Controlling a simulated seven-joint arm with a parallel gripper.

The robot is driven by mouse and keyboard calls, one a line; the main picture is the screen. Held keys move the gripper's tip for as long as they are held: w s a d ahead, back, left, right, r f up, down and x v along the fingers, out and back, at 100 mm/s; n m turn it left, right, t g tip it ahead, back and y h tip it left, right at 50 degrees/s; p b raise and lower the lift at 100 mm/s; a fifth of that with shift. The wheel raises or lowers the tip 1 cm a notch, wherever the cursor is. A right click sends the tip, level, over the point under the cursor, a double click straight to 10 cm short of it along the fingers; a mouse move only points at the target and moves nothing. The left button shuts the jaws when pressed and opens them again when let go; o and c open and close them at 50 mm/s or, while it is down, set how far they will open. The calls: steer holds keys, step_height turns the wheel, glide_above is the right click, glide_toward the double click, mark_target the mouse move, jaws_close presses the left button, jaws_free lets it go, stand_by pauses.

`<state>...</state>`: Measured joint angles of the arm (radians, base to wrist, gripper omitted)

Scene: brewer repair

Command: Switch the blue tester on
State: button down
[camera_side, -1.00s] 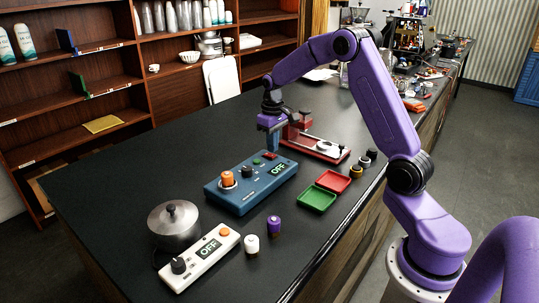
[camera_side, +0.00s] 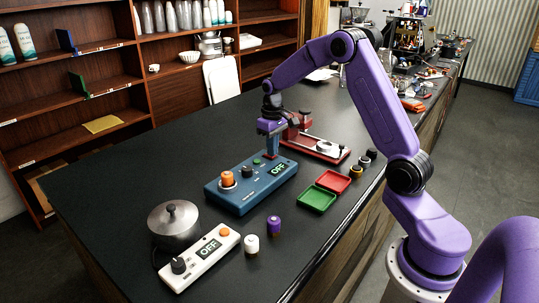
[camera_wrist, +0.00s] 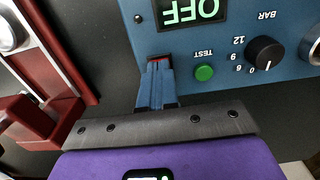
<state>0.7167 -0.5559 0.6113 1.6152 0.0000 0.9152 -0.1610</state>
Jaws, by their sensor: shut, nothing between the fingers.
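The blue tester (camera_side: 246,192) lies on the dark counter, and its display (camera_side: 278,168) reads OFF. In the wrist view, the tester (camera_wrist: 225,42) shows the OFF display (camera_wrist: 190,10) upside down, a green TEST button (camera_wrist: 204,72) and a black BAR knob (camera_wrist: 265,52). My gripper (camera_side: 271,157) is shut and empty, pointing down at the tester's far edge. In the wrist view, its fingertips (camera_wrist: 158,64) are over a small black-framed red switch (camera_wrist: 158,57), which they mostly hide. I cannot tell whether they touch it.
An orange-capped part (camera_side: 227,180) stands on the tester. A red stand (camera_side: 318,150) is close behind my gripper. Red (camera_side: 332,181) and green (camera_side: 316,200) trays lie to the right. A white OFF unit (camera_side: 199,257) and a metal pot (camera_side: 174,225) stand in front.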

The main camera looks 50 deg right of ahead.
steer(key=shift+f, duration=0.25)
steer(key=shift+r, duration=3.55)
steer(key=s+a+r+n, duration=0.1)
steer(key=s+a+n, duration=0.2)
steer(key=s+a, duration=0.5)
steer(key=s+a+r+n, duration=0.1)
steer(key=s+a+n, duration=0.3)
steer(key=a, duration=0.7)
steer(key=s+a+f+n, duration=0.1)
steer(key=s+n, duration=0.4)
steer(key=s, duration=1.8)
steer(key=shift+a+f+n, duration=0.3)
steer(key=shift+a+f, duration=0.05)
steer(key=shift+a, duration=0.05)
